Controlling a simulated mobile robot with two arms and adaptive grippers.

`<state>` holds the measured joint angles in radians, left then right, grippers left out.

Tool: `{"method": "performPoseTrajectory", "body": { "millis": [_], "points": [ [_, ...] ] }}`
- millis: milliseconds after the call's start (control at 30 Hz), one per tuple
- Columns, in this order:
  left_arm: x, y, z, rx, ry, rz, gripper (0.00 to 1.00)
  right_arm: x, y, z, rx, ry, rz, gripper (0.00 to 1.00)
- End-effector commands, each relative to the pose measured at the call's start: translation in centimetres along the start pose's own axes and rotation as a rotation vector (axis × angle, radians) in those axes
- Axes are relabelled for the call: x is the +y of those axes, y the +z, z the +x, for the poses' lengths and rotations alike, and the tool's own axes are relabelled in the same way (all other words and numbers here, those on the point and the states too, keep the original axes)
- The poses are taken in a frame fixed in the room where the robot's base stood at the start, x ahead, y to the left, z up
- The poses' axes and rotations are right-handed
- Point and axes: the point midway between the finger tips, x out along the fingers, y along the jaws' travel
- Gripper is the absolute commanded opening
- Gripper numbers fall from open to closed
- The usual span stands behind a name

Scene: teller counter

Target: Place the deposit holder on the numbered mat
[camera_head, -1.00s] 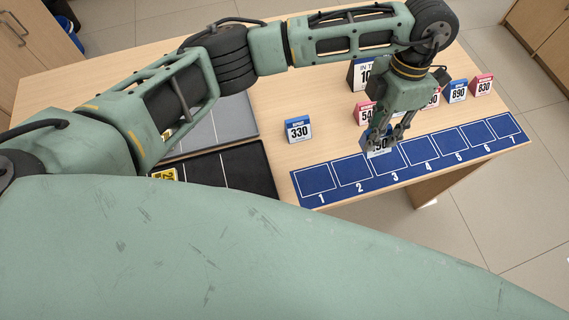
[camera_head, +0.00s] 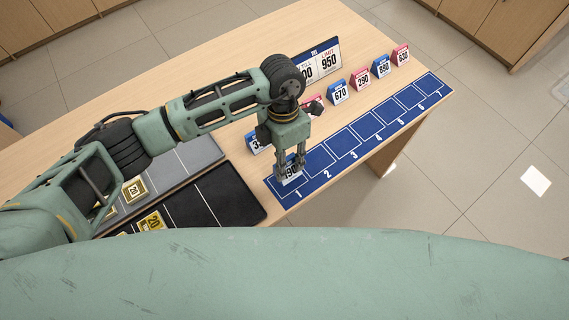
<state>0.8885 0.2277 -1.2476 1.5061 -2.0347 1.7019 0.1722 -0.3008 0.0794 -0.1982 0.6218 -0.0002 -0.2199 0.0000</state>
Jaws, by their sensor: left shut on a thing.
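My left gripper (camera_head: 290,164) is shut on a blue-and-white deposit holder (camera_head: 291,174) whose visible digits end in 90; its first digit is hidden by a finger. The holder is at slot 1 of the blue numbered mat (camera_head: 338,157), which has slots 1 to 7 along the table's front edge. I cannot tell whether its base touches the mat. Slots 2 to 7 are bare. A blue holder (camera_head: 253,144), partly hidden by the gripper, stands just behind it, off the mat. My right gripper is not in view.
Behind the mat stand a partly hidden pink holder, a blue 670 holder (camera_head: 338,93), a pink 290 holder (camera_head: 361,80), another blue holder (camera_head: 381,67) and a pink 830 holder (camera_head: 401,55). A till-limit sign (camera_head: 328,63) stands behind them. A black tray (camera_head: 232,197) lies left of the mat.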

Motion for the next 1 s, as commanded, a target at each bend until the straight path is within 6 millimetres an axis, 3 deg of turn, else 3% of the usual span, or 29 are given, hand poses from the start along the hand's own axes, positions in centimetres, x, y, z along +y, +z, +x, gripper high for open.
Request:
{"method": "performPoseTrajectory", "body": {
  "millis": [100,333,733,767,933,1000],
  "points": [
    [0.2,-0.1,0.9,0.002,-0.004,-0.001,0.0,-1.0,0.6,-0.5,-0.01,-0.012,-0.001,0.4],
    [0.8,0.2,3.8,0.0,-0.002,0.0,0.0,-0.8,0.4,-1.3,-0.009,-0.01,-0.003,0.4],
    [1.0,0.3,4.5,-0.001,0.0,0.001,0.0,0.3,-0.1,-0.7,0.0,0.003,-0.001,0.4],
    [1.0,0.3,4.3,-0.001,0.0,0.001,0.26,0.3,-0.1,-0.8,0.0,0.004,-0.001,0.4],
    [0.9,0.3,4.3,0.0,0.0,0.0,0.41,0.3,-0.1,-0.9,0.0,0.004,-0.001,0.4],
    [0.9,0.3,4.3,0.0,0.0,0.0,0.43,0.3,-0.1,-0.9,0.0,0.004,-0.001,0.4]
  ]
}}
